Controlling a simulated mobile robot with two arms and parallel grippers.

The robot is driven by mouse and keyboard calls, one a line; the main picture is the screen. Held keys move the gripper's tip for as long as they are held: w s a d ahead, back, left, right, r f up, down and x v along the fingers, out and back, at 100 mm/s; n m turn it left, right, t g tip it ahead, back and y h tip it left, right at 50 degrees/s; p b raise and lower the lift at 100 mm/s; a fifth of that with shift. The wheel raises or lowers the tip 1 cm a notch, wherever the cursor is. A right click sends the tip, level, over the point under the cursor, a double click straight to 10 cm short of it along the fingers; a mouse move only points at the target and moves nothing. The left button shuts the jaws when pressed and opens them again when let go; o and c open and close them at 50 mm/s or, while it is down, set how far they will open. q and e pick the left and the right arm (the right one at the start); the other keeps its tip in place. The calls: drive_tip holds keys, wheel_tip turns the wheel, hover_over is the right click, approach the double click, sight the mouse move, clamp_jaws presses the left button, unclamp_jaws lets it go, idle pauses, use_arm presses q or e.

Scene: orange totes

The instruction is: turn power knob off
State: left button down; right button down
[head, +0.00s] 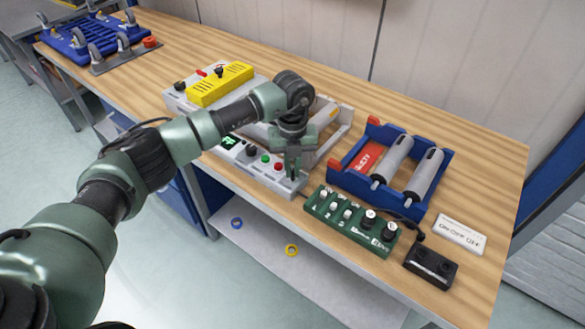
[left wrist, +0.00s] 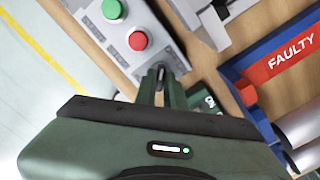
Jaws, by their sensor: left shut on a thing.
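My left gripper (head: 293,172) is over the right end of a light grey control panel (head: 262,171) with its fingers pointing down. In the left wrist view its fingers (left wrist: 161,78) are shut on a small dark knob at the panel's end, just past the red button. I take this to be the power knob; it is mostly hidden between the fingertips, so its turn position cannot be read. My right gripper is not in view.
A dark green box with several knobs (head: 350,222) stands right of the gripper. Behind it is a blue tray (head: 337,170) with a red FAULTY label (left wrist: 291,56) and grey cylinders. A yellow block (head: 219,84) sits behind my arm.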

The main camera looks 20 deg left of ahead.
sight(292, 171)
use_arm(q)
drive_tip(key=shift+w+r+n, duration=0.1)
drive_tip(key=shift+n, duration=0.2)
drive_tip(key=c, duration=1.5)
unclamp_jaws()
wheel_tip(292, 171, up, 6)
drive_tip(key=shift+r+b, duration=0.2)
drive_tip(key=shift+b, duration=0.85)
drive_tip(key=shift+r, duration=0.65)
